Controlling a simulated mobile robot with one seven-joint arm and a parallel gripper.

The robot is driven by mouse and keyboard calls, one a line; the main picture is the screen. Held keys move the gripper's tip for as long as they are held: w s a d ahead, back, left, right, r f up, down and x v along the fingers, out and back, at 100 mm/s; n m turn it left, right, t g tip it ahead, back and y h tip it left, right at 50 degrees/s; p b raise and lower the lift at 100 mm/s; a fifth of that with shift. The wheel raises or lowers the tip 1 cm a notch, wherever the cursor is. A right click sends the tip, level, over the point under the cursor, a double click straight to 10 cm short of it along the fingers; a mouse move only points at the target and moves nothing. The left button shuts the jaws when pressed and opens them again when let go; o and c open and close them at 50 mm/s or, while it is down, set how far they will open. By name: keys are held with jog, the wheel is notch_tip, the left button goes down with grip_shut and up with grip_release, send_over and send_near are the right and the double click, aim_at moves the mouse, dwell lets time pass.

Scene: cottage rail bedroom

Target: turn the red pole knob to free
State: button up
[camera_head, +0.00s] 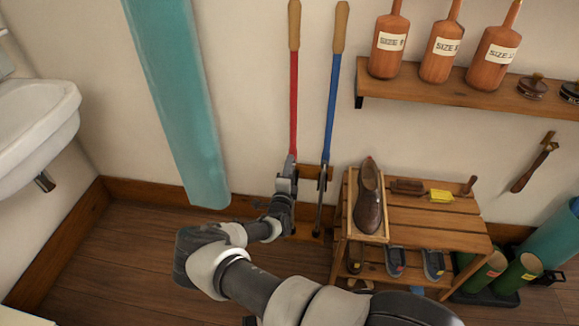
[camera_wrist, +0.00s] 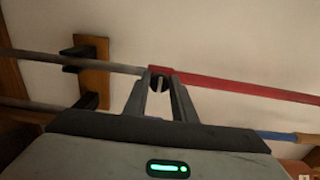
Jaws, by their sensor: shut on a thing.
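The red pole (camera_head: 293,100) stands upright against the wall, with a tan grip on top and a grey lower part. In the wrist view the red pole (camera_wrist: 235,87) runs across the picture and meets its grey section at the fingertips. My gripper (camera_head: 287,178) is at this joint, near the pole's lower end. In the wrist view my gripper (camera_wrist: 161,82) is shut on a small dark piece there, which seems to be the red pole's knob. The fingers hide most of it, and its turned position cannot be told.
A blue pole (camera_head: 332,100) stands close to the right of the red one. A wooden bracket (camera_wrist: 95,73) holds the lower parts. A wooden rack (camera_head: 440,215) with shoes is at the right, a teal column (camera_head: 178,100) at the left. A bottle shelf (camera_head: 450,95) is higher right.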

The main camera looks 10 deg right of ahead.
jog(key=o, duration=1)
jog(key=p+v, duration=0.4)
jog(key=v, duration=1.3)
jog(key=shift+s, duration=0.2)
